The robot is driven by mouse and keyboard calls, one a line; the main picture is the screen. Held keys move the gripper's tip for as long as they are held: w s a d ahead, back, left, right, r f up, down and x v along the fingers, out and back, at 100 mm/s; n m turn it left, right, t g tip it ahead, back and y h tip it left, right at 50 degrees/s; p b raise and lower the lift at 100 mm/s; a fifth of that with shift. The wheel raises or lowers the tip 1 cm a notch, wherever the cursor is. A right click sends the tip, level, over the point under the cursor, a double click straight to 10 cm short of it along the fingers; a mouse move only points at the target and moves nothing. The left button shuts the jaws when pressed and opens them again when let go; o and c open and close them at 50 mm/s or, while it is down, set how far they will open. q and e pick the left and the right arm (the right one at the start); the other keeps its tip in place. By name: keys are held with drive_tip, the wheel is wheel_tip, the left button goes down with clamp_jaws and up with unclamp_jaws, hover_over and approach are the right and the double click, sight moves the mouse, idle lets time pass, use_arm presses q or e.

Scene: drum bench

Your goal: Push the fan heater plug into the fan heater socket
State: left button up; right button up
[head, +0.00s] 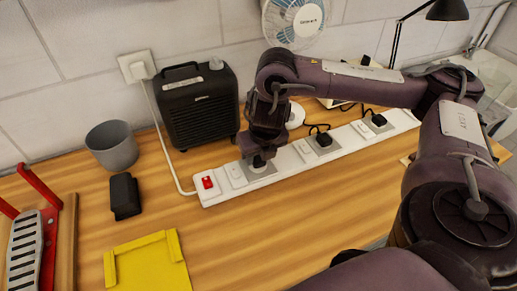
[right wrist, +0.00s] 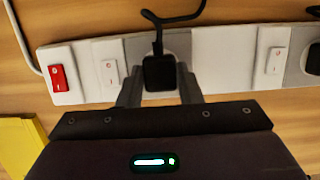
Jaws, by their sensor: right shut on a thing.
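My right gripper (head: 260,157) is shut on a black plug (right wrist: 158,72), the fan heater plug by its place, with a finger on each side. The plug is over the first grey socket plate (head: 264,171) from the red switch on the white power strip; the plate also shows behind the plug in the right wrist view (right wrist: 178,42). A black cord runs up from the plug. Whether its pins are in the socket is hidden. The black fan heater (head: 200,112) stands behind the strip. My left gripper is not in view.
The white power strip (head: 222,192) has a red switch (head: 207,182). Two more black plugs (head: 323,139) (head: 378,119) sit on its other sockets. A grey cup (head: 112,147), black block (head: 125,195) and yellow tray (head: 148,265) stand left. The bench front is clear.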

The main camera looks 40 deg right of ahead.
drive_tip(key=shift+f+b, duration=0.45)
drive_tip(key=shift+f, duration=0.15)
idle(0.7)
drive_tip(key=o, duration=1.1)
drive_tip(key=shift+c, duration=0.2)
drive_tip(key=p+v, duration=0.6)
drive_tip(key=v, duration=0.1)
drive_tip(key=shift+r, duration=0.4)
drive_tip(key=shift+s+f, duration=0.1)
drive_tip(key=shift+s, duration=0.1)
